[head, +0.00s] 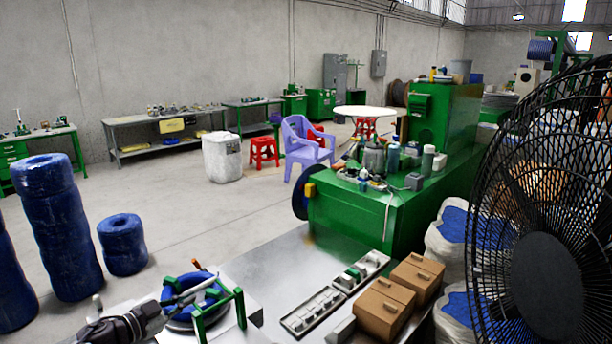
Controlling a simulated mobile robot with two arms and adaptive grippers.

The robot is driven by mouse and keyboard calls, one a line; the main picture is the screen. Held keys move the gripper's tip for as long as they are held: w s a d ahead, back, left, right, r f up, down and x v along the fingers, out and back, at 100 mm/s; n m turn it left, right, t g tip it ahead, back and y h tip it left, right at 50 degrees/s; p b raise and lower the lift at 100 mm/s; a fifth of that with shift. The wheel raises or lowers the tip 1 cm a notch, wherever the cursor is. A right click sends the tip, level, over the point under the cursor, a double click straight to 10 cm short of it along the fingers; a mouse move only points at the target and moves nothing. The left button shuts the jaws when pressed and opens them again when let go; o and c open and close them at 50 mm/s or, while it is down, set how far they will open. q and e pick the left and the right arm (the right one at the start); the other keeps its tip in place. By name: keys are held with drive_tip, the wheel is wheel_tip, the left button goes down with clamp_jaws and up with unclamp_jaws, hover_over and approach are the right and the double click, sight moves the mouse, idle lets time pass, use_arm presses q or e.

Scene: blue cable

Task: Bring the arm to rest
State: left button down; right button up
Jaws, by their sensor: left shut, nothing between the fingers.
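My left gripper (178,299) comes in low at the left of the head view, its dark body near the bottom edge. Its fingers are shut with nothing between them. They point up and right, over a coil of blue cable (184,318) in a green frame (222,318) on a light stand. I cannot tell whether the fingers touch the coil. My right gripper is not in view.
A metal table (270,275) holds a grey slotted tray (335,292) and brown boxes (385,308). A black fan (545,285) fills the right side. Large blue cable coils (62,225) stand at left. A green machine (350,215) stands behind the table.

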use_arm(q)
drive_tip(key=s+d+f+n+t+y, duration=0.1)
drive_tip(key=s+d+f+n+y, duration=0.6)
drive_tip(key=s+d, duration=0.5)
drive_tip(key=s+a+f+n+g+y, duration=0.15)
drive_tip(key=s+g, duration=0.35)
drive_tip(key=s, duration=1.1)
drive_tip(key=s+a+f+n+g+y, duration=0.15)
drive_tip(key=s+g, duration=0.35)
drive_tip(key=s, duration=1.1)
wheel_tip(320, 180, down, 33)
drive_tip(key=s+g+h+b, duration=0.1)
drive_tip(key=s+g+b, duration=0.1)
drive_tip(key=b, duration=0.4)
drive_tip(key=s+a+f+g+b, duration=0.1)
drive_tip(key=s+f+b, duration=0.3)
drive_tip(key=s+f, duration=1.2)
wheel_tip(320, 180, down, 4)
drive_tip(key=shift+s+a+f, duration=0.1)
drive_tip(key=shift+s+a, duration=0.25)
drive_tip(key=shift+a, duration=0.3)
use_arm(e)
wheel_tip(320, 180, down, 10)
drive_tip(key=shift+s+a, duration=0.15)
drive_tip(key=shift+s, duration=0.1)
